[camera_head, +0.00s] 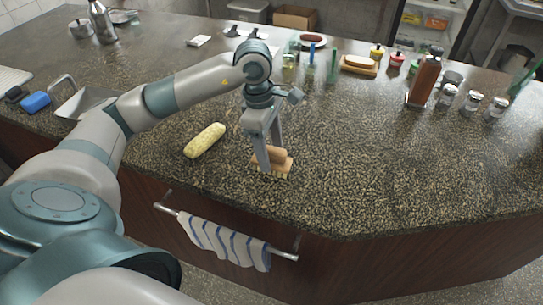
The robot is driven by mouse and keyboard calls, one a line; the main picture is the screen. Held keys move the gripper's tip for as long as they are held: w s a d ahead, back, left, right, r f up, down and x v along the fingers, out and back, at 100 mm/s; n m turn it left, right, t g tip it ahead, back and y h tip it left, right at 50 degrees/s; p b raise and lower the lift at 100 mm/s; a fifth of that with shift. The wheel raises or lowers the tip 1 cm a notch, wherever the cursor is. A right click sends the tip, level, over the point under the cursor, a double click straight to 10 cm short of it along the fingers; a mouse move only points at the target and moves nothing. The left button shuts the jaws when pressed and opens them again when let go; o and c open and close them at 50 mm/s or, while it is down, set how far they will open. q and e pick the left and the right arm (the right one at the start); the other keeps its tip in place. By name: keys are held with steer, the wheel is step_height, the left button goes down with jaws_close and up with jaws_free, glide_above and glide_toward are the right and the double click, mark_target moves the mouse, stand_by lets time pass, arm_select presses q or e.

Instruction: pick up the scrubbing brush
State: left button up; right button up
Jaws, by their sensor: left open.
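The scrubbing brush (285,161) has a tan wooden body and lies on the dark speckled counter near its front edge. My left gripper (271,162) points down over the brush, with its fingers at the brush body and hiding part of it. The jaws are open. I cannot tell whether the fingers touch the brush. My right gripper is not in view.
A striped towel (222,241) hangs on a rail below the counter edge. Spice jars (472,100) and a brown bottle (424,82) stand right. The counter right of the brush is clear.

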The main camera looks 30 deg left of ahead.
arm_select(q)
steer(key=shift+d+f, duration=0.1)
steer(key=shift+f, duration=0.7)
steer(key=c, duration=1.2)
